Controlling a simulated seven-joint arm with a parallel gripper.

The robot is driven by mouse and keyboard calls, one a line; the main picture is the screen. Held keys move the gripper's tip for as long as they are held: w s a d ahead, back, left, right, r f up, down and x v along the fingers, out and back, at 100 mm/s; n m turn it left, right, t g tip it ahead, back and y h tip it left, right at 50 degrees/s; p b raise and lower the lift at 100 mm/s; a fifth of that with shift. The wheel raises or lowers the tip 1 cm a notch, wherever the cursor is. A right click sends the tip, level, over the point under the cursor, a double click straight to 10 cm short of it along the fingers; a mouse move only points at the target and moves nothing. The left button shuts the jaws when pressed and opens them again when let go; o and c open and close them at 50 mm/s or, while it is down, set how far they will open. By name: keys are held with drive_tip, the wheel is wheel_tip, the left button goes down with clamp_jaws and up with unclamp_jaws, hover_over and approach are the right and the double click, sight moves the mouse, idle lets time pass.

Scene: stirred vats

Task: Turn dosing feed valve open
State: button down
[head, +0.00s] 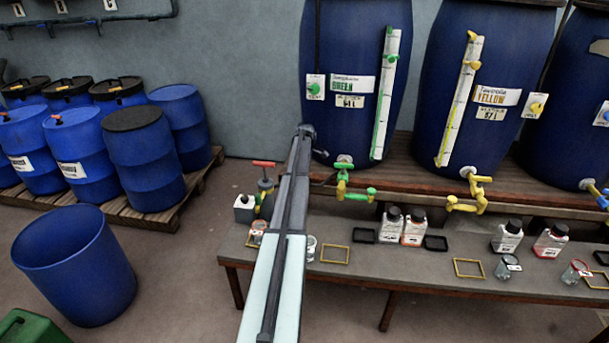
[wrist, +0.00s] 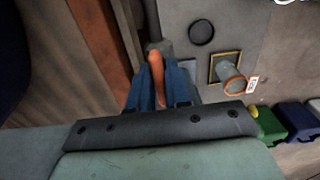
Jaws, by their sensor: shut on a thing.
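An orange-red lever (wrist: 157,78) stands between the two blue fingers of my gripper (wrist: 158,68) in the wrist view. My gripper is shut on it, and a dark grey fitting (wrist: 160,46) shows just beyond the fingertips. In the head view a dark grey valve (head: 266,186) with a red handle (head: 264,163) stands at the bench's left end, just left of my arm. It looks like the same valve. My arm hides my fingers and part of the bench there. The lever's exact turn angle is hard to tell.
Blue vats labelled GREEN (head: 343,120) and YELLOW (head: 480,120) stand behind the bench (head: 400,262), with green (head: 345,185) and yellow taps (head: 470,195). Bottles, jars and yellow frames (head: 335,254) lie on the bench. An open blue drum (head: 85,280) stands on the floor at left.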

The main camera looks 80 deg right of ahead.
drive_tip(key=c, duration=1.1)
unclamp_jaws()
wheel_tip(320, 180, up, 14)
drive_tip(key=shift+f, duration=0.15)
idle(0.3)
